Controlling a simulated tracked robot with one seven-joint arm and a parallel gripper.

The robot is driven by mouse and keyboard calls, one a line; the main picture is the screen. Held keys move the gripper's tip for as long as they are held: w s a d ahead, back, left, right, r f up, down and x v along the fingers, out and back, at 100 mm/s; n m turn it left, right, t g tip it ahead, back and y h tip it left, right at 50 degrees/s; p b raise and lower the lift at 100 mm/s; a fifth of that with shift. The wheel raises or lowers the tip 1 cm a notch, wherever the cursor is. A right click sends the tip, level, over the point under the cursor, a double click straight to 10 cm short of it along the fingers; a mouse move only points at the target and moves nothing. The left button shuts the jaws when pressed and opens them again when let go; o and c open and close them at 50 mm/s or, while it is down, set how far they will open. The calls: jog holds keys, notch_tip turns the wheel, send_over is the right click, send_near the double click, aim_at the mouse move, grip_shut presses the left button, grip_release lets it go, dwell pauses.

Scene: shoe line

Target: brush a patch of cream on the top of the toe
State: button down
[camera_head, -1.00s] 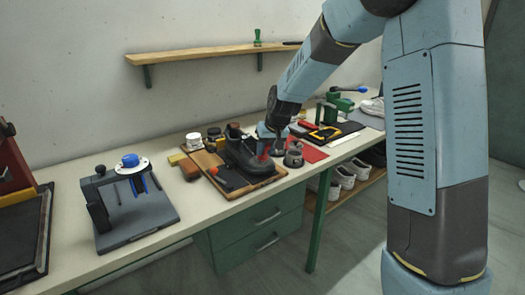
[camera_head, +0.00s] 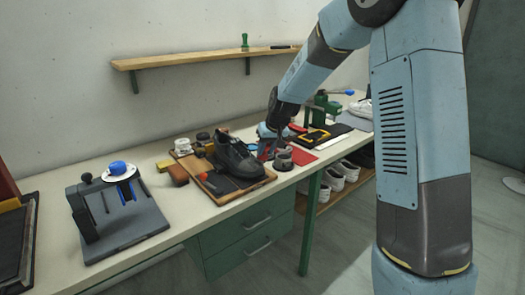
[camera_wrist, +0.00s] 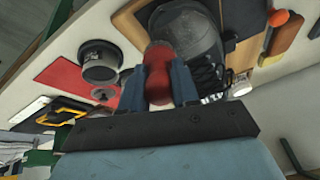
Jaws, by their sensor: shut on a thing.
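A black lace-up shoe (camera_head: 238,160) stands on a wooden board (camera_head: 225,197) on the bench. In the wrist view the shoe (camera_wrist: 195,38) is partly hidden behind my gripper and the thing it holds. My gripper (camera_wrist: 158,84) is shut on a red-handled tool (camera_wrist: 158,68), probably the brush; its working end is hard to make out. In the head view my gripper (camera_head: 268,140) is just right of the shoe, close to a round dark pot (camera_head: 283,160). The pot shows at the left in the wrist view (camera_wrist: 100,64). I cannot make out any cream on the toe.
A white jar (camera_head: 182,146), a dark jar (camera_head: 203,138) and a brown block (camera_head: 178,174) stand near the board. A red mat (camera_head: 302,156) lies right of it.

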jog(key=shift+w+d, duration=0.3)
jog(key=shift+d, duration=0.05)
jog(key=s+a, duration=0.5)
jog(key=a, duration=0.2)
jog(key=shift+a, duration=0.25)
dwell(0.9)
jog(key=shift+w+d, duration=0.1)
jog(key=shift+w, duration=0.1)
jog(key=shift+w+d+f, duration=0.1)
jog(key=shift+w+d, duration=0.35)
jog(key=shift+d, duration=0.25)
jog(key=shift+w+d, duration=0.45)
jog(key=shift+d, duration=0.25)
jog(key=shift+w+d, duration=0.75)
jog(key=shift+d, duration=0.35)
jog(key=shift+w+d, duration=0.75)
jog(key=shift+d, duration=0.35)
jog(key=s+a, duration=0.5)
jog(key=a, duration=0.2)
jog(key=shift+a, duration=0.2)
